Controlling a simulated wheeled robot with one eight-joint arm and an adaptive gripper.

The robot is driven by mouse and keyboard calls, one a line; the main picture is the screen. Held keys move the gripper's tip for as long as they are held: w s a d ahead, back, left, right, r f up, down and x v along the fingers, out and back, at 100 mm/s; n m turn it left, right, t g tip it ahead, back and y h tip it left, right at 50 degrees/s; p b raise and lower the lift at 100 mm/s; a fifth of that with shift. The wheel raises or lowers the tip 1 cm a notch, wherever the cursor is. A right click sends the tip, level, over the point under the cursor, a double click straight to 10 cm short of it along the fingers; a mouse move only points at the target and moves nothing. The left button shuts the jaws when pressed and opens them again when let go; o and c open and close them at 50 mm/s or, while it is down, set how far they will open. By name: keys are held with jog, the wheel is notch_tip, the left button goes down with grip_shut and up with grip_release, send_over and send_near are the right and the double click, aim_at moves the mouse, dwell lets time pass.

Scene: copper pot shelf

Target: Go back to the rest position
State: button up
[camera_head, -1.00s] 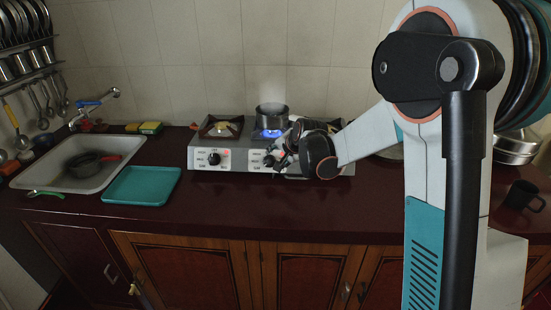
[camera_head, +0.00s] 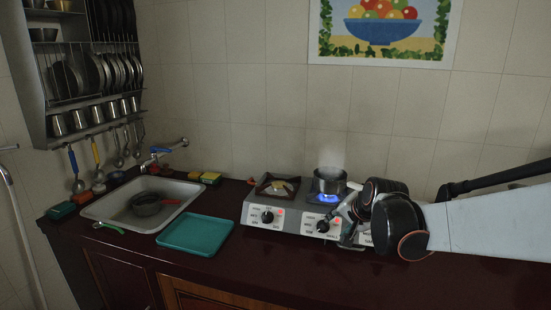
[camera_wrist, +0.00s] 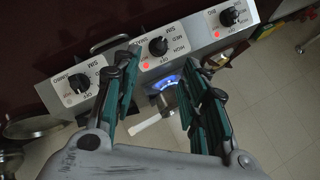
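My gripper (camera_head: 337,214) is at the front of the stove (camera_head: 258,216), near its right knobs. In the wrist view my gripper (camera_wrist: 160,65) has its teal-padded fingers spread apart, with a black knob (camera_wrist: 158,46) showing in the gap beyond them. Nothing is held between the fingers. I cannot tell if a finger touches the knob. My arm reaches in from the right and hides the right part of the stove.
A teal tray (camera_head: 195,235) lies left of the stove. The sink (camera_head: 108,210) holds a dark pan (camera_head: 147,204) with a red handle. A dish rack (camera_head: 85,100) with hanging utensils is on the left wall. Some counter is bare between tray and stove.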

jog(key=s+r+n+g+h, duration=0.1)
jog(key=s+n, duration=0.7)
jog(key=s, duration=2.2)
jog(key=shift+s+a+n, duration=0.2)
jog(key=shift+a+n, duration=0.2)
